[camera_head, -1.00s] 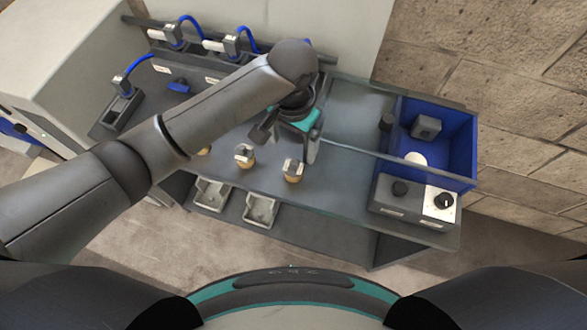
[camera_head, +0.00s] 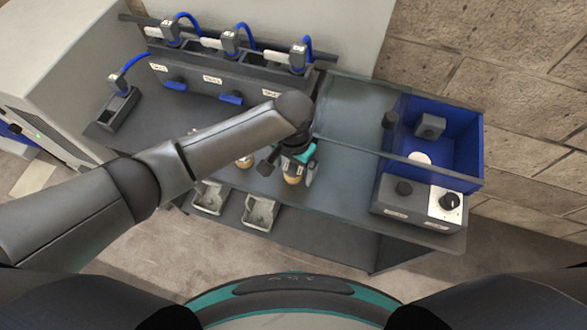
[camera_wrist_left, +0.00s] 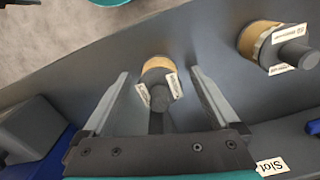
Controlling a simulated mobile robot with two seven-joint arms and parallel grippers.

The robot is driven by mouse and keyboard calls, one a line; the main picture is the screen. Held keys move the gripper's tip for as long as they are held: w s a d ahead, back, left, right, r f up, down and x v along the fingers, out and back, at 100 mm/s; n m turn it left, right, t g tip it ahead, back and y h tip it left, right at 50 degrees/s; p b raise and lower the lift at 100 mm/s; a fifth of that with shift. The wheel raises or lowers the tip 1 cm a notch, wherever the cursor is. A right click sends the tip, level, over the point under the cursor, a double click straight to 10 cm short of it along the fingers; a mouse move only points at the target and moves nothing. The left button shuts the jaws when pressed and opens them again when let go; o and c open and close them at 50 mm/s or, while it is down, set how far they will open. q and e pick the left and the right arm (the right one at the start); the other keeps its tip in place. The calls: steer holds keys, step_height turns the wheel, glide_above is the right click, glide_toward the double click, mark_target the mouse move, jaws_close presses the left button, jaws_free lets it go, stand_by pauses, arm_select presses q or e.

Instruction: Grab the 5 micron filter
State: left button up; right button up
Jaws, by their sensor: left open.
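Small filters with tan bodies, grey tops and white labels stand on the grey bench. One filter (camera_head: 293,177) is under my left gripper (camera_head: 288,170) in the head view. In the left wrist view this filter (camera_wrist_left: 158,82) sits between the two spread fingers of my left gripper (camera_wrist_left: 160,75), with gaps on both sides. A second filter (camera_head: 246,162) is partly hidden by my arm; a neighbouring filter (camera_wrist_left: 272,46) shows at the upper right of the wrist view. The label print is too small to tell which is 5 micron. My right gripper is out of view.
A grey slotted housing (camera_head: 215,82) with blue hoses and connectors stands at the bench's back. A blue bin (camera_head: 462,150) and a control box with knobs (camera_head: 415,205) stand at the right. Two grey trays (camera_head: 260,212) sit below the front edge.

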arm_select(q)
steer(key=c, duration=1.5)
